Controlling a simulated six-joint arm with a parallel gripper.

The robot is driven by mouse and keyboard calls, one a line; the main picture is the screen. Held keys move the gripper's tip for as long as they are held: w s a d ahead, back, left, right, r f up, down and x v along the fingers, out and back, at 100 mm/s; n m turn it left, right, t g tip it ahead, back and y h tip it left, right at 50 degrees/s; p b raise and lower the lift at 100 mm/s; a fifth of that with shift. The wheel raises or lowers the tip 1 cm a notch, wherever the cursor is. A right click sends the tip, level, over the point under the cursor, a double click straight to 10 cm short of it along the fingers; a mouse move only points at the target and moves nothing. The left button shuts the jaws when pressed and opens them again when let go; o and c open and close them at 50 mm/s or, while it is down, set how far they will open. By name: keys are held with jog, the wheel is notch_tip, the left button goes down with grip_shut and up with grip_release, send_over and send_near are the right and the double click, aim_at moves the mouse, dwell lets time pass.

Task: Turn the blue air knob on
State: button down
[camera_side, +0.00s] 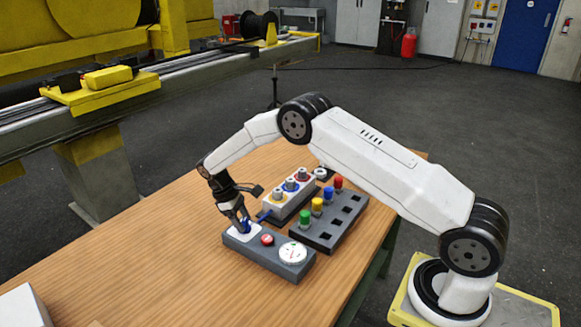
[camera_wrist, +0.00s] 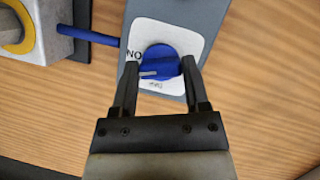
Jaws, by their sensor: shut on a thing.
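The blue air knob (camera_wrist: 160,60) sits on a white square label plate (camera_wrist: 143,27) on a grey control box (camera_wrist: 200,12). The label reads ON at the left and OFF at the bottom of the wrist view. The knob's white pointer mark (camera_wrist: 149,73) lies toward the left, slightly below the ON text. My gripper (camera_wrist: 160,66) is shut on the knob, with one finger on each side. In the side view my gripper (camera_side: 242,224) reaches down to the near left end of the grey box (camera_side: 262,255), and the knob is mostly hidden by the fingers.
The same box carries a red button (camera_side: 267,239) and a round white gauge (camera_side: 292,253). Behind it stand a dark rack (camera_side: 325,237) with coloured pegs and a white block (camera_side: 278,208) with ringed fittings. A blue hose (camera_wrist: 90,35) joins the box. The wooden table is clear at left.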

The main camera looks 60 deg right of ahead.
jog(key=m+y, duration=0.1)
jog(key=m, duration=0.3)
jog(key=shift+y, duration=0.4)
jog(key=shift+c, duration=0.4)
grip_release()
jog(key=shift+r, duration=0.1)
jog(key=v, duration=0.7)
jog(key=shift+w+r, duration=0.25)
jog(key=shift+r, duration=0.05)
jog(key=shift+d, duration=0.1)
jog(key=shift+r, duration=0.15)
